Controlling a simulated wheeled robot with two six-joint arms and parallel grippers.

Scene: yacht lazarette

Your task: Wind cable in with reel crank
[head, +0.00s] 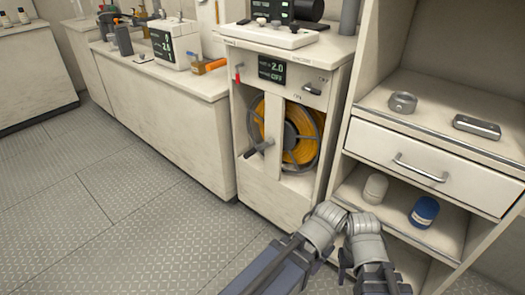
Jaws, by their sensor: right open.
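The reel (313,128), wound with orange cable (290,145), sits inside a cream cabinet (270,190) behind a front upright. The crank handle (258,148), a dark bar, sticks out from the cabinet front at the reel's lower left. My right gripper (373,282) is at the bottom edge, folded back toward me, open and apart from the crank. It is well below and to the right of the crank. Its fingertips are only partly clear. My left gripper is out of view.
A dark display (272,70) reads 2.0 above the reel, between a red switch (238,73) and a small lever (312,89). A shelf unit (425,130) with a drawer, a white jar (375,188) and a blue jar (424,211) stands right. The left floor (110,210) is clear.

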